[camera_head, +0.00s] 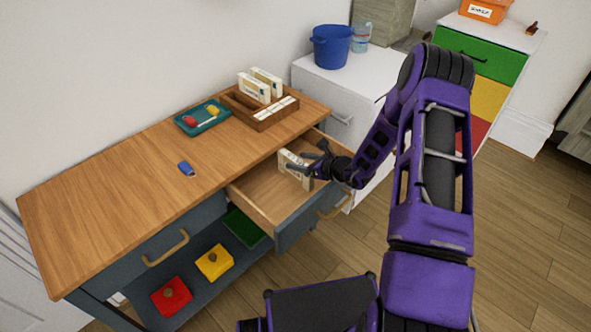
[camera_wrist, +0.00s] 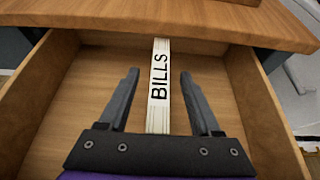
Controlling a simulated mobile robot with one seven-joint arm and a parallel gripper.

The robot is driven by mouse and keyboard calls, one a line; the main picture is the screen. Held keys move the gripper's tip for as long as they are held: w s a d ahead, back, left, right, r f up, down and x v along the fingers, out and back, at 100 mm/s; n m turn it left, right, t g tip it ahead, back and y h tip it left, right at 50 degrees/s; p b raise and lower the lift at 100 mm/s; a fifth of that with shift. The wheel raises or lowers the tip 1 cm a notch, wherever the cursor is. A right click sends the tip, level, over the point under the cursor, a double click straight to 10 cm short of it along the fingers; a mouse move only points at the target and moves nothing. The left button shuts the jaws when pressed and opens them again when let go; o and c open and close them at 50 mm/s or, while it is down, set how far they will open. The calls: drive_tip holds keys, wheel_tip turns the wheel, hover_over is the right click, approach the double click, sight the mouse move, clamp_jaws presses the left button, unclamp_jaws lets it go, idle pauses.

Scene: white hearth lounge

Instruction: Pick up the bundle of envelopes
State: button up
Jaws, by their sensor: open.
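The bundle of envelopes (camera_head: 294,168) is a white, upright stack inside the open drawer (camera_head: 256,203). In the wrist view its narrow edge (camera_wrist: 159,85) faces me and carries a label reading BILLS. My gripper (camera_head: 306,171) reaches over the drawer from the right, at the bundle. In the wrist view my gripper (camera_wrist: 159,75) is open, with one finger on each side of the bundle. Gaps show between the bundle and both fingers. The bundle's near end is hidden behind the gripper's body.
The drawer's side walls (camera_wrist: 252,90) flank the gripper, and the wooden tabletop (camera_head: 120,190) overhangs behind. On top are a wooden organizer (camera_head: 262,122) with white bundles, a teal tray (camera_head: 188,124) and a small blue object (camera_head: 186,168). A white cabinet (camera_head: 375,75) stands beyond.

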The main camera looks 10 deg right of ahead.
clamp_jaws()
idle(1.3)
